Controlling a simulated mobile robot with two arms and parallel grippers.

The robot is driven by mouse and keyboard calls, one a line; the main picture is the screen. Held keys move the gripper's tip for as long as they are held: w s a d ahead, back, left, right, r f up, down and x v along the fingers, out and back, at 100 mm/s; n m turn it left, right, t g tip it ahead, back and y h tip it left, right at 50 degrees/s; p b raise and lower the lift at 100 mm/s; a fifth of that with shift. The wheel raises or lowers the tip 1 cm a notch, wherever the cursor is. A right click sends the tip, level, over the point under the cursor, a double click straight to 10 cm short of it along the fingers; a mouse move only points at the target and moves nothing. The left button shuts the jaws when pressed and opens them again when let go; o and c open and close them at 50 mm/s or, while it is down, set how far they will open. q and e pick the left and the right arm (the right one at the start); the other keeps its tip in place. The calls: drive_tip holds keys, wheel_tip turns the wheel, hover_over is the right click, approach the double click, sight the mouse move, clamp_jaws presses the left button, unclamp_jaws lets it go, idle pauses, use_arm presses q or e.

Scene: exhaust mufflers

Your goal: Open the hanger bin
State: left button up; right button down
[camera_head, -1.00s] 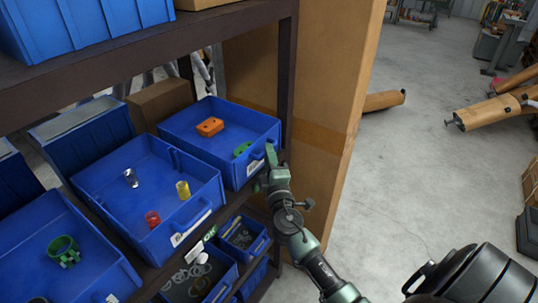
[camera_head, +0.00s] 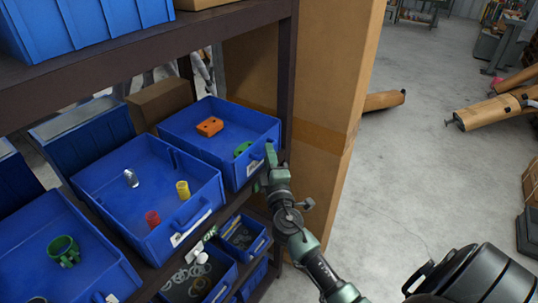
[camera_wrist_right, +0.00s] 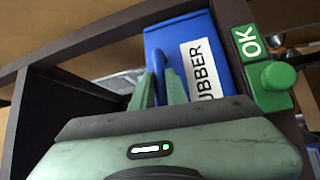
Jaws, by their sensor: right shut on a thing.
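The hanger bin is a blue open-top bin (camera_head: 262,128) on the shelf at the back right in the head view. It holds an orange piece (camera_head: 209,126) and a green piece (camera_head: 242,149). Its front also shows in the wrist view (camera_wrist_right: 178,32), with a white label (camera_wrist_right: 207,70) reading "UBBER", the first part hidden. My right gripper (camera_head: 268,163) is at the bin's front, shut on its blue handle; the fingers (camera_wrist_right: 161,82) stand either side of it in the wrist view. The bin sits in the shelf row. My left gripper is not in view.
Another blue bin (camera_head: 103,172) with red, yellow and clear parts stands left of it. Smaller bins (camera_head: 243,238) sit below. A tall cardboard box (camera_head: 335,110) stands right of the shelf post (camera_head: 287,80). A green knob (camera_wrist_right: 275,77) and OK sign (camera_wrist_right: 247,42) are beside the bin.

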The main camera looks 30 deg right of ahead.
drive_tip(key=shift+s+f, duration=0.15)
drive_tip(key=s+d+b, duration=0.2)
drive_tip(key=s+d, duration=0.1)
drive_tip(key=s, duration=0.5)
drive_tip(key=s+d+b, duration=0.2)
drive_tip(key=s+d, duration=0.2)
drive_tip(key=s, duration=0.5)
drive_tip(key=shift+s+b, duration=0.2)
drive_tip(key=shift+b, duration=0.15)
drive_tip(key=shift+d, duration=0.1)
drive_tip(key=c, duration=1.4)
unclamp_jaws()
drive_tip(key=shift+s, duration=0.1)
